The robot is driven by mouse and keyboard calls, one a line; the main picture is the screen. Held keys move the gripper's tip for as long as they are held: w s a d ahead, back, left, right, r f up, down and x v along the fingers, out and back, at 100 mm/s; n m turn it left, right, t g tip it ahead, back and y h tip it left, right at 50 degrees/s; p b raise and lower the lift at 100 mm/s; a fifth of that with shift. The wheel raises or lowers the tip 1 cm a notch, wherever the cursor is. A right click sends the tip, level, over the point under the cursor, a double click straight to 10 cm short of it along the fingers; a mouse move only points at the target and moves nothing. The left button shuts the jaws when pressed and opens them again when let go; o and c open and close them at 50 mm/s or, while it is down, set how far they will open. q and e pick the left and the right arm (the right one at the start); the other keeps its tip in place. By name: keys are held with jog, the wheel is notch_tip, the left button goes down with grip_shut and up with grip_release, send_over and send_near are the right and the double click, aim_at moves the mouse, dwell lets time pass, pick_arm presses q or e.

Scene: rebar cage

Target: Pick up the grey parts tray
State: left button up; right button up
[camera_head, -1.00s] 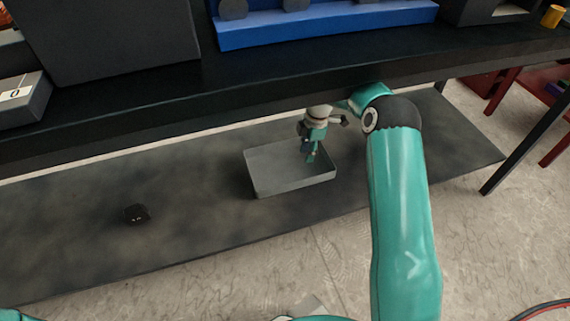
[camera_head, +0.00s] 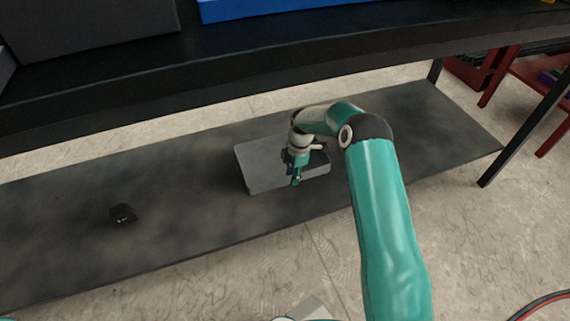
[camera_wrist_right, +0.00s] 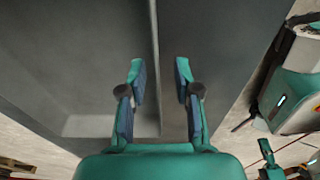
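The grey parts tray (camera_head: 262,183) is a shallow open box on the dark lower shelf, below the upper deck. My right gripper (camera_head: 296,178) points down at the tray's near side, and it hides part of the tray. In the right wrist view the two fingers (camera_wrist_right: 160,68) are apart, with the rim of the tray (camera_wrist_right: 90,70) running between them. The tray's inside lies to the left of that rim. I cannot tell whether either finger touches the wall.
The lower shelf (camera_head: 180,190) is mostly clear around the tray. A small black object (camera_head: 122,215) lies on it to the left. The black upper deck (camera_head: 230,65) overhangs the back, with a blue bin (camera_head: 255,8) on it. A table leg (camera_head: 525,125) stands at the right.

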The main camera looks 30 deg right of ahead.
notch_tip(320, 180, down, 2)
jog(key=shift+a+f, duration=0.1)
grip_shut()
jog(key=shift+r, duration=0.2)
